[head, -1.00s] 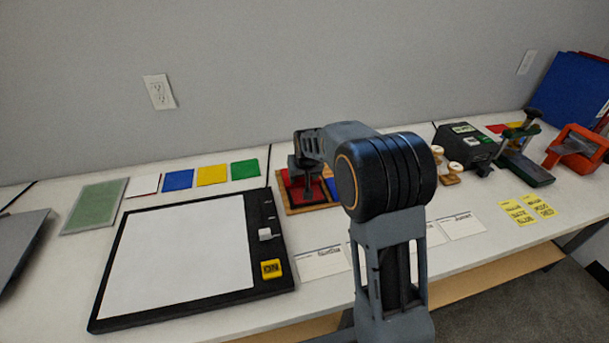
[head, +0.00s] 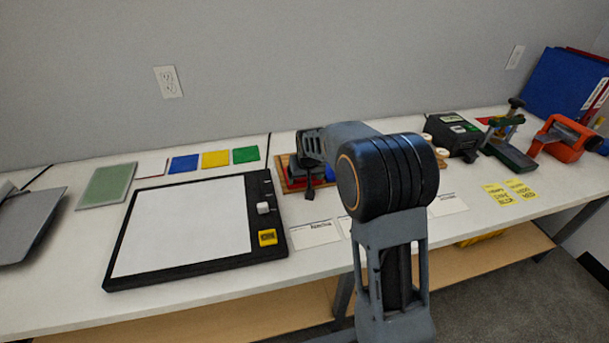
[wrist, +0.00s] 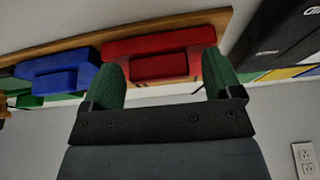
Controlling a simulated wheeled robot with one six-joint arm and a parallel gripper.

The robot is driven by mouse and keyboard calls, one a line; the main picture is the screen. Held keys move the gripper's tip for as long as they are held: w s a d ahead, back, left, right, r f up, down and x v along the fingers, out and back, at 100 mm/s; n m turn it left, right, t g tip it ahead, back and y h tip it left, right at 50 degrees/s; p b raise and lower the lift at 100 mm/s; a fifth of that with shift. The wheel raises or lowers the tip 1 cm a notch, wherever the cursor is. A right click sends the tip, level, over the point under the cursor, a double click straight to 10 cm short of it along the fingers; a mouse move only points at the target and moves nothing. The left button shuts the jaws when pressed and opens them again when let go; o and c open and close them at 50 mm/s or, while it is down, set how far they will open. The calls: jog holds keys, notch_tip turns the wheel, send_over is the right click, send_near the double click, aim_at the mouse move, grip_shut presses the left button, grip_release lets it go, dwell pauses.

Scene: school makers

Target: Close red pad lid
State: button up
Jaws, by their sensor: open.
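The red pad (wrist: 150,48) shows in the wrist view as a wide block with a smaller raised block on its near side. It sits on a wooden tray (wrist: 222,20). I cannot tell whether its lid is fully open or shut. My gripper (wrist: 163,72) is open, with one green finger on each side of the red pad's smaller block; whether they touch is unclear. In the head view my gripper (head: 309,184) is over the tray, and my arm hides much of it. Some of the red pad (head: 296,183) shows there.
A blue pad (wrist: 62,75) is beside the red one. A black-framed board (head: 112,270) with a white sheet lies left of the tray. Coloured cards (head: 215,159) lie behind it. White labels (head: 315,234) lie in front. A dark machine (head: 455,133) stands at right.

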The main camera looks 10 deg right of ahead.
jog(key=shift+o, duration=0.2)
jog(key=shift+d, duration=0.15)
jog(key=shift+s+r, duration=0.1)
jog(key=shift+r, duration=0.45)
jog(key=p+v, duration=0.1)
jog(key=v, duration=1.1)
jog(key=shift+s+r, duration=0.25)
jog(key=shift+r, duration=0.1)
jog(key=s+r+p, duration=0.2)
jog(key=s+p, duration=0.2)
jog(key=s, duration=0.7)
jog(key=s+r+p, duration=0.2)
jog(key=s+p, duration=0.3)
jog(key=s, duration=0.7)
jog(key=shift+a+r+g, duration=0.25)
jog(key=shift+r+g, duration=0.05)
jog(key=shift+g, duration=0.1)
jog(key=shift+c, duration=0.4)
